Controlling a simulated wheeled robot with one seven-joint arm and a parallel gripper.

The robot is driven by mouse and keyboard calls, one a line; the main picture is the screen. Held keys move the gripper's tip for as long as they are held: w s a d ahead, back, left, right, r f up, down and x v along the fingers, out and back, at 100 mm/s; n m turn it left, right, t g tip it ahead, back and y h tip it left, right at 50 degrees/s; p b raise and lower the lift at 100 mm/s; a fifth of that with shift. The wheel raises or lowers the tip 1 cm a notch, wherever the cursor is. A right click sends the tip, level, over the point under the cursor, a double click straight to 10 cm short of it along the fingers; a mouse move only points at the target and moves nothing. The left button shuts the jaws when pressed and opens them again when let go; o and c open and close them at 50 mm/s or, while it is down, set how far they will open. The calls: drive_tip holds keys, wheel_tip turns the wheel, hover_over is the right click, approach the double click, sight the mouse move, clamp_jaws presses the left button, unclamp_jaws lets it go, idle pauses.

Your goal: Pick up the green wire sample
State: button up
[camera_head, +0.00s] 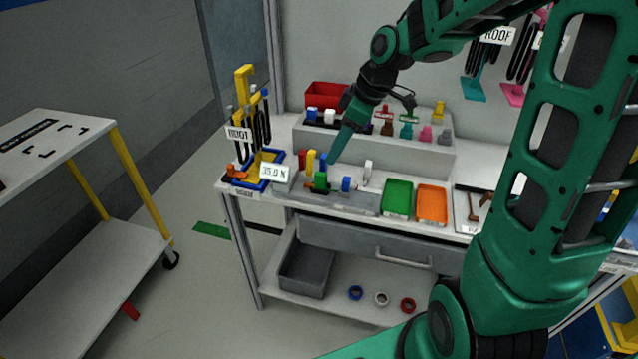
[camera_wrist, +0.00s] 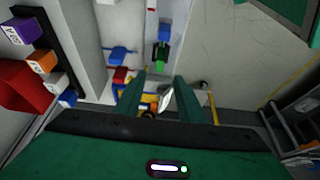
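A small green piece (camera_head: 320,180), which looks like the green wire sample, stands on the grey tray (camera_head: 352,200) at the left of the bench. I cannot make out its wire. A green piece (camera_wrist: 161,54) also shows in the wrist view, beyond the fingertips and close to the line between them. My gripper (camera_head: 333,158) points down just above and behind the green piece in the head view. In the wrist view my gripper (camera_wrist: 163,88) has its two fingers apart, with nothing clearly held between them. Whether a fingertip touches anything is hidden.
Red (camera_head: 302,159), yellow (camera_head: 311,160) and blue (camera_head: 323,159) pieces stand close behind. A blue piece (camera_head: 347,184) is at the right. The 35.0 N display (camera_head: 274,173) and tool holder (camera_head: 254,170) are left. Green (camera_head: 397,198) and orange (camera_head: 432,204) trays lie right.

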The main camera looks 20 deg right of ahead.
hover_over(321, 173)
drive_tip(key=s+d, duration=0.1)
drive_tip(key=f, duration=0.4)
drive_tip(key=shift+s+d+f, duration=0.15)
drive_tip(key=shift+s, duration=0.05)
drive_tip(key=shift+d+x, duration=0.2)
drive_tip(key=shift+x, duration=2.75)
clamp_jaws()
